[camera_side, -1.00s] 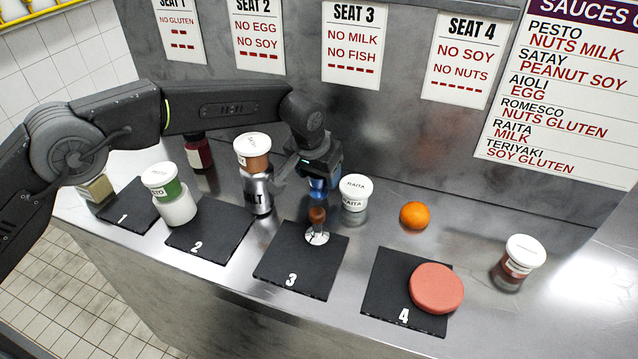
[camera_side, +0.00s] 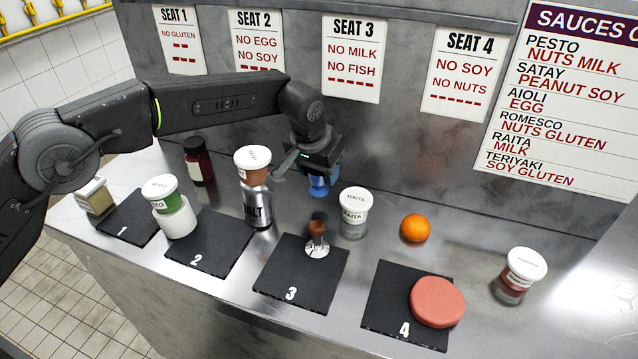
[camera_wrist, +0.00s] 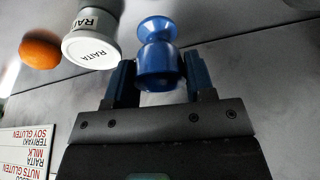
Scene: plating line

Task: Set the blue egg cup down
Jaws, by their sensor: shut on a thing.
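The blue egg cup (camera_wrist: 160,62) is between the two fingers of my gripper (camera_wrist: 158,85) in the wrist view. My gripper is shut on it. In the side view the egg cup (camera_side: 320,186) shows below my gripper (camera_side: 320,168), behind slate 3 and to the left of the raita tub. Whether its foot touches the steel counter cannot be told.
The raita tub (camera_side: 354,206) stands close on the right, with an orange (camera_side: 415,228) beyond it. A salt tin with a tub on top (camera_side: 257,200) stands on the left.

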